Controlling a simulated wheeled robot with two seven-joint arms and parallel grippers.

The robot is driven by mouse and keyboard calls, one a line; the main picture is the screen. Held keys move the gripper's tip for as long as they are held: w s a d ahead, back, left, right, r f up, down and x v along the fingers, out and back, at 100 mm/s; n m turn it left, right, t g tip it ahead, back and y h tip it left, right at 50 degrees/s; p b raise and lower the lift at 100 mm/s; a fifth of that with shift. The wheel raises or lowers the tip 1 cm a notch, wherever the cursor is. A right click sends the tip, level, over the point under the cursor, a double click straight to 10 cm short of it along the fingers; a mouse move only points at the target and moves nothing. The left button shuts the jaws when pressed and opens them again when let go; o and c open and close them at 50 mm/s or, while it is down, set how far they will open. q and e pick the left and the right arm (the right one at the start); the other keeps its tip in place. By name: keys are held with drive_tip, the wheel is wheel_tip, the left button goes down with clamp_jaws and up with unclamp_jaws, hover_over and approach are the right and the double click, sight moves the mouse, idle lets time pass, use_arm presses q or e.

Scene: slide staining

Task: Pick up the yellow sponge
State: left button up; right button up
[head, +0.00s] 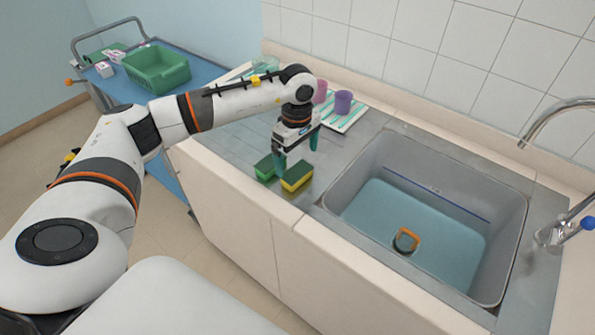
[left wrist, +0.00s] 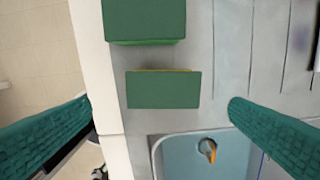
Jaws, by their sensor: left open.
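The yellow sponge (head: 298,178) lies on the metal counter left of the sink, near the front edge. It has a yellow body and a green layer. In the left wrist view its green top (left wrist: 163,90) faces the camera, with a thin yellow strip along one edge. My left gripper (head: 297,154) is above and just behind it, pointing down, with its teal fingers apart and nothing between them. In the left wrist view the fingers (left wrist: 160,104) stand on either side of the sponge, clear of it. My right gripper is out of view.
A green sponge (head: 265,168) lies close on the left. The sink (head: 352,190) on the right holds bluish water and a small orange-rimmed object (head: 405,240). Pink (head: 320,92) and purple (head: 343,102) cups stand behind. A blue cart carries a green basket (head: 157,70).

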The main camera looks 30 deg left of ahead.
sight(297, 171)
use_arm(q)
drive_tip(key=shift+f, duration=0.85)
drive_tip(key=f+p, duration=0.1)
drive_tip(key=f, duration=0.1)
drive_tip(key=f+p, duration=0.1)
drive_tip(key=f, duration=0.1)
drive_tip(key=shift+w+a+p, duration=0.15)
drive_tip(key=shift+w+p, duration=0.05)
drive_tip(key=shift+p, duration=0.15)
drive_tip(key=shift+f, duration=0.7)
drive_tip(key=c, duration=1)
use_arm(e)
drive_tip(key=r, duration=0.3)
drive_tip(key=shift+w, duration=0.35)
use_arm(q)
drive_tip(key=shift+r, duration=0.15)
wheel_tip(297, 171, up, 10)
drive_tip(key=b, duration=0.3)
drive_tip(key=o, duration=0.4)
drive_tip(key=c, duration=0.3)
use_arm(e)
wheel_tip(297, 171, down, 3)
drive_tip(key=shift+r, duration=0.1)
